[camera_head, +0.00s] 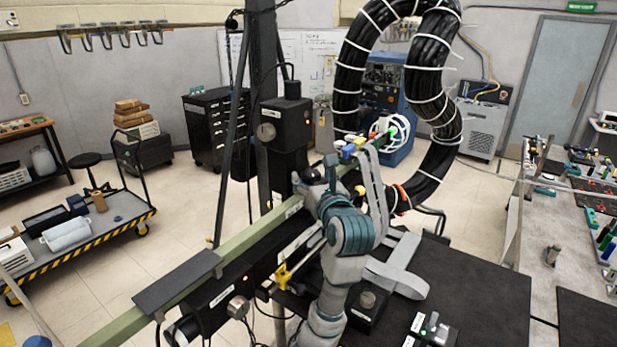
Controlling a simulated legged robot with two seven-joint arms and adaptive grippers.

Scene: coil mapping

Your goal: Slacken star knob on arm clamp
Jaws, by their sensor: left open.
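A long green beam (245,238) runs diagonally from lower left to the middle of the head view, against a black post (264,60). My left arm rises from the bottom centre. My left gripper (306,186) is open at the beam, just right of the post. A dark rounded knob (312,174) shows right at the gripper; its shape is too small to tell for sure as the star knob. Whether the fingers touch it cannot be told, and my own wrist hides part of the clamp area. My right gripper is not in view.
A thick black cable loop (437,60) with white ties hangs behind. A yellow handle (283,274) and a round grey knob (238,307) sit below the beam. A black bench top (480,290) lies right. A flat cart (95,235) stands left, with open floor between.

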